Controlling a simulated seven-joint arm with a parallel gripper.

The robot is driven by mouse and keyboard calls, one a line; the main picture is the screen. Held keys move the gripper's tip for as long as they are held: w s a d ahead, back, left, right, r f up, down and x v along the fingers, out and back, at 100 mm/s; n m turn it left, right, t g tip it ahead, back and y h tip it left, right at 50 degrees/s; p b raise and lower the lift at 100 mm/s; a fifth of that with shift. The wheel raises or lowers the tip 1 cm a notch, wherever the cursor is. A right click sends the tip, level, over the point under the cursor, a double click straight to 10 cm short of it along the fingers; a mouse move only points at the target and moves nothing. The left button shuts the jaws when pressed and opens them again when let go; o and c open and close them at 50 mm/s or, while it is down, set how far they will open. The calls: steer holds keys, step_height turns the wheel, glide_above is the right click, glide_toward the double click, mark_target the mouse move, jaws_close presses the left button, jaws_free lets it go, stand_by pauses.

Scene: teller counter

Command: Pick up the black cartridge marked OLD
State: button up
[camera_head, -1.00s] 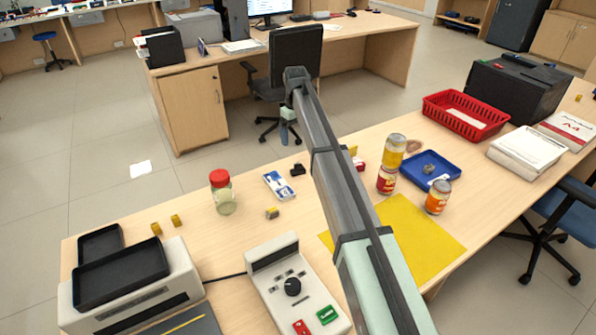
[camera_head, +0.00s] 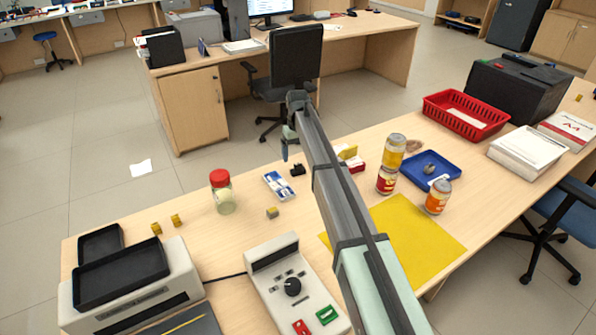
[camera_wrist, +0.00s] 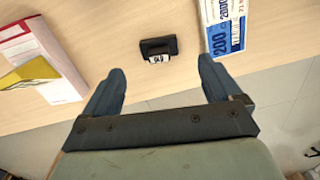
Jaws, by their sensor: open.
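The black cartridge (camera_head: 297,170) lies on the counter near its far edge. In the wrist view the cartridge (camera_wrist: 158,46) shows a small white label, with marking too small to read surely. My gripper (camera_head: 285,154) is above the far edge of the counter, a little up and left of the cartridge in the head view. In the wrist view my gripper (camera_wrist: 161,76) is open and empty. The cartridge lies ahead of the fingertips, roughly centred between them and apart from both.
A blue and white note pack (camera_head: 279,186) lies close left of the cartridge; a red and white packet with a yellow piece (camera_head: 350,158) lies to its right. A red-lidded jar (camera_head: 222,192) stands farther left. Stacked cans (camera_head: 388,165) stand right. Bare counter surrounds the cartridge.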

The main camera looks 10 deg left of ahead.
mark_target(298, 164)
steer(key=shift+w+f, duration=0.1)
steer(key=shift+f, duration=3.05)
steer(key=c, duration=1.1)
steer(key=shift+r, duration=0.1)
steer(key=shift+c, duration=0.2)
